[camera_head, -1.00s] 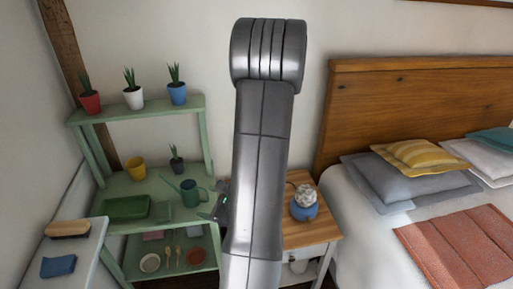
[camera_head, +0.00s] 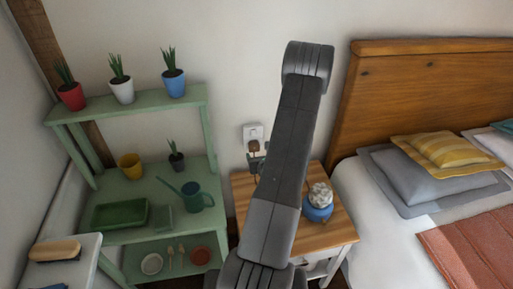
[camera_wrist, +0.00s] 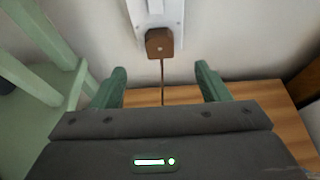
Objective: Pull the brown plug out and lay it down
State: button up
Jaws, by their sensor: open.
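The brown plug (camera_head: 254,146) sits in the white wall socket (camera_head: 253,132) above the back of the wooden nightstand. In the wrist view the plug (camera_wrist: 159,42) is at the lower end of the white socket plate (camera_wrist: 152,12), and its brown cord hangs straight down. My gripper (camera_wrist: 160,84) is open and empty. Its two green fingers lie left and right of the cord, below the plug and apart from it. In the head view my gripper (camera_head: 256,161) shows just below the plug, partly hidden by my arm.
A green shelf (camera_head: 127,107) with plant pots and a watering can (camera_head: 193,194) stands to the left. The bed (camera_head: 385,215) is on the right.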

aim_at(255, 146)
jog(key=p+x, duration=0.2)
jog(key=x, duration=0.8)
jog(key=c, duration=1.1)
jog(key=shift+s+d+b, duration=0.15)
jog(key=shift+s+b, duration=0.2)
jog(key=shift+s, duration=0.55)
jog(key=shift+s+d+b, duration=0.15)
jog(key=shift+s+b, duration=0.15)
jog(key=shift+s, duration=0.6)
jog(key=shift+s+d+b, duration=0.2)
jog(key=shift+s+b, duration=0.15)
jog(key=shift+s, duration=0.55)
